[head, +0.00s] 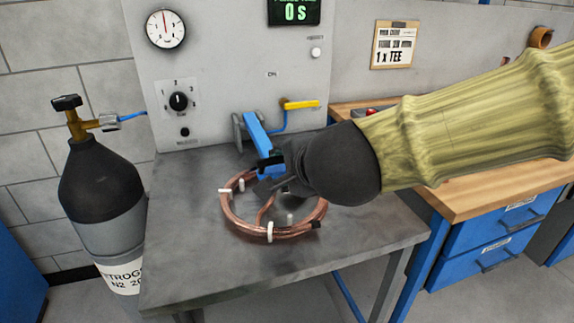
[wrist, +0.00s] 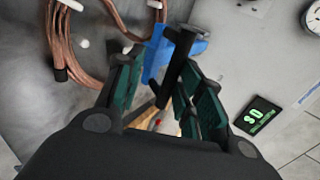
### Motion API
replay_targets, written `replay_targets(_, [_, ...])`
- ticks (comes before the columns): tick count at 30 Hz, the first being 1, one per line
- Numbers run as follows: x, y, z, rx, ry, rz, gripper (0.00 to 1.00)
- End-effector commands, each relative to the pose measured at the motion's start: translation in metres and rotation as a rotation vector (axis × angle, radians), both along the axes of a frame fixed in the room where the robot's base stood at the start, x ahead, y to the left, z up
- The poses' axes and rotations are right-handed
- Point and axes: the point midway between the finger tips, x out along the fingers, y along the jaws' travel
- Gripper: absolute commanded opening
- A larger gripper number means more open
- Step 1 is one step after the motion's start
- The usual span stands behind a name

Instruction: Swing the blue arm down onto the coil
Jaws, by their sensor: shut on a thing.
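The blue arm (head: 257,134) runs from a grey bracket by the panel forward and down to the back edge of the copper coil. The coil (head: 232,217) lies flat on the grey bench, with white clips around it. My gripper (head: 268,172) is at the arm's front end, over the back of the coil. In the wrist view the blue arm (wrist: 156,57) and a black bar (wrist: 175,70) on it show between the green-padded fingers, which are shut on it. My gripper hides the arm's tip in the head view, so I cannot tell whether it touches the coil.
A grey panel with a gauge (head: 165,29), a dial (head: 178,101) and a yellow lever (head: 300,104) stands behind the bench (head: 190,245). A black and grey gas cylinder (head: 100,190) stands at left. A wooden-topped blue drawer unit (head: 475,250) is at right. The bench front is clear.

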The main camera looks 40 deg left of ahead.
Motion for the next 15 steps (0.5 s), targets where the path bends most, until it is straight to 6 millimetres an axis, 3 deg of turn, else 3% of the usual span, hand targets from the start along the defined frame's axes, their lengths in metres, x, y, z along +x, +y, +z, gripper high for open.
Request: replay_targets(15, [-0.037,-0.051,0.040,0.000,-0.002,0.000,0.23])
